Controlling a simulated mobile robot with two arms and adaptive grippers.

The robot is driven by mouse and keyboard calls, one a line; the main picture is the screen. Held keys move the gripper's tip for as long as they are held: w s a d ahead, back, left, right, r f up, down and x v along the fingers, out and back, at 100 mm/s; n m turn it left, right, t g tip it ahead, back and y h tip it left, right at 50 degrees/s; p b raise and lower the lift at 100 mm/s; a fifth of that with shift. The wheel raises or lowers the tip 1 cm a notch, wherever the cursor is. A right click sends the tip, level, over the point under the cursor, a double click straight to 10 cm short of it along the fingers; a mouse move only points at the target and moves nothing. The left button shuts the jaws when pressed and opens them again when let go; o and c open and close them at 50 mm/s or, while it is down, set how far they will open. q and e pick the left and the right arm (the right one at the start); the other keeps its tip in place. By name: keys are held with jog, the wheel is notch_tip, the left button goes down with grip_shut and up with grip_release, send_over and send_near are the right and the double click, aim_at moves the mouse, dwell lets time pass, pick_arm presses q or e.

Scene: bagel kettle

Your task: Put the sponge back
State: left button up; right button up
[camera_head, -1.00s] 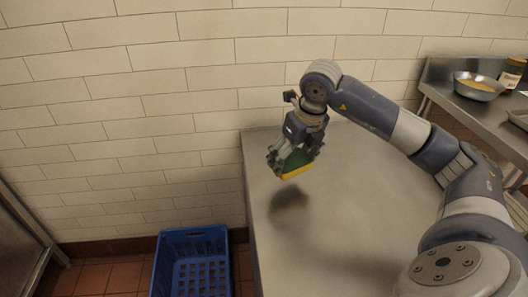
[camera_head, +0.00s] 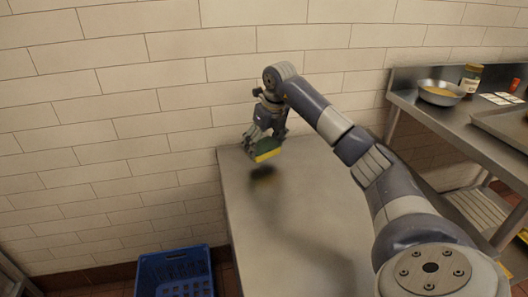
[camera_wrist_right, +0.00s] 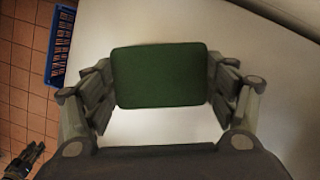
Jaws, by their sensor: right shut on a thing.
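The sponge (camera_head: 268,152) is green on one side and yellow on the other. My right gripper (camera_head: 265,142) is shut on it and holds it above the grey table (camera_head: 310,200), near the table's far left part. A shadow lies on the table beneath it. In the right wrist view the sponge (camera_wrist_right: 160,76) shows its green face between the two fingers.
A blue crate (camera_head: 175,262) stands on the tiled floor left of the table. At the right, a metal counter (camera_head: 440,112) bears a bowl (camera_head: 440,92), a jar (camera_head: 470,78) and a tray (camera_head: 505,122). A tiled wall runs behind. The table top is otherwise clear.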

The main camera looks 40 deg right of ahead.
jog(key=shift+w+d+f, duration=0.15)
jog(key=shift+w+d, duration=0.15)
jog(key=shift+w, duration=0.05)
pick_arm(q)
jog(key=shift+w+d+r+b, duration=0.1)
jog(key=shift+w+r+b, duration=0.1)
jog(key=shift+r, duration=0.35)
jog(key=shift+w+r+b, duration=0.15)
jog(key=shift+w+r, duration=0.05)
jog(key=shift+r, duration=0.35)
pick_arm(e)
jog(key=shift+f, duration=1.65)
jog(key=shift+f, duration=0.1)
jog(key=o, duration=1)
